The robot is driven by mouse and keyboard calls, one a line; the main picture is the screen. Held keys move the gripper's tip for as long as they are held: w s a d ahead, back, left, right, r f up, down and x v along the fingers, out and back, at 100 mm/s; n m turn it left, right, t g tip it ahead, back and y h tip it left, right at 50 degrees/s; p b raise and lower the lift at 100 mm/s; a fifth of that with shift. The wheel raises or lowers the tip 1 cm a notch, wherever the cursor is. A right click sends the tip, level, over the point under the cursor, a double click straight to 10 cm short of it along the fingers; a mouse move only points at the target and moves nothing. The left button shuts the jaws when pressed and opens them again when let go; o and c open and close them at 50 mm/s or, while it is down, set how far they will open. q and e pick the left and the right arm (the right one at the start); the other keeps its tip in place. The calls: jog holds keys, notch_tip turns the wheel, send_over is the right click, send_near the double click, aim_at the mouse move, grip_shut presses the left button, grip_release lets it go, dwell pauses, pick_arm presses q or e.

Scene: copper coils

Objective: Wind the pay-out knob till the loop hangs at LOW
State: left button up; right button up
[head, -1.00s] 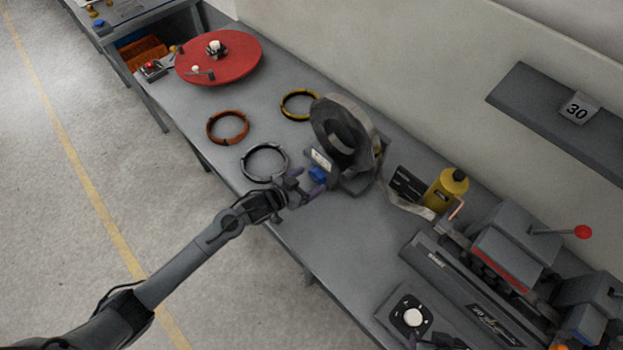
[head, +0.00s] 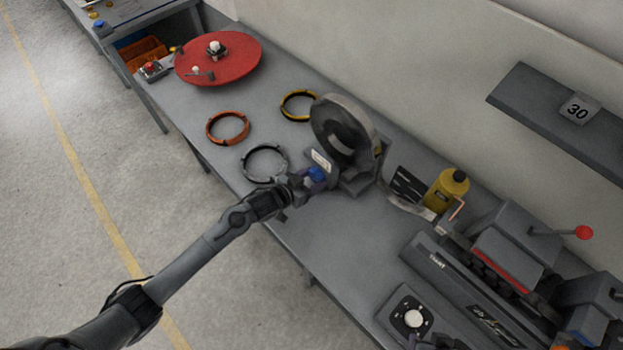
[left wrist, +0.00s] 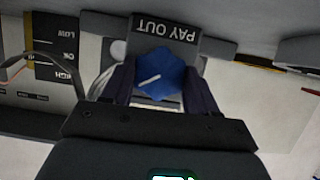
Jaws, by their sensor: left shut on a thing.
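The blue pay-out knob (head: 316,174) is on the front of the coil stand, below a white label. My left gripper (head: 308,182) is shut on it; in the left wrist view the knob (left wrist: 157,75) sits between the fingers, under an upside-down PAY OUT plate (left wrist: 166,30). The coil reel (head: 343,130) stands upright behind it. A strip loop (head: 398,202) sags from the reel toward the machine. The dark gauge board (head: 408,183) stands behind the loop. The wrist view shows its LOW, OK and HIGH marks (left wrist: 60,55) upside down, with the loop's lowest part looking near OK.
Orange (head: 228,127), grey (head: 264,162) and yellow (head: 299,105) rings lie on the bench left of the reel. A red turntable (head: 218,58) is at the far end. A yellow bottle (head: 446,190) and a machine (head: 510,245) stand to the right.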

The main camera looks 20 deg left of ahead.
pick_arm(q)
jog(key=shift+m, duration=0.3)
pick_arm(e)
jog(key=shift+r, duration=0.1)
pick_arm(q)
jog(key=shift+d+m+t+y, duration=0.1)
jog(key=shift+m+t+y, duration=0.2)
jog(key=shift+m+y, duration=0.2)
pick_arm(e)
jog(key=shift+r, duration=0.1)
pick_arm(q)
jog(key=shift+s+m+t+y+p, duration=0.1)
jog(key=shift+m+t+y+p, duration=0.2)
jog(key=shift+m+y, duration=0.35)
pick_arm(e)
jog(key=shift+d+r, duration=0.1)
jog(key=shift+d, duration=0.05)
pick_arm(q)
jog(key=m+t+y, duration=0.1)
jog(key=m, duration=0.3)
jog(key=shift+d+f+m+t+y, duration=0.15)
jog(key=shift+m+t+y, duration=0.1)
jog(key=shift+t+y, duration=0.15)
jog(key=o, duration=1.1)
jog(key=shift+c, duration=0.2)
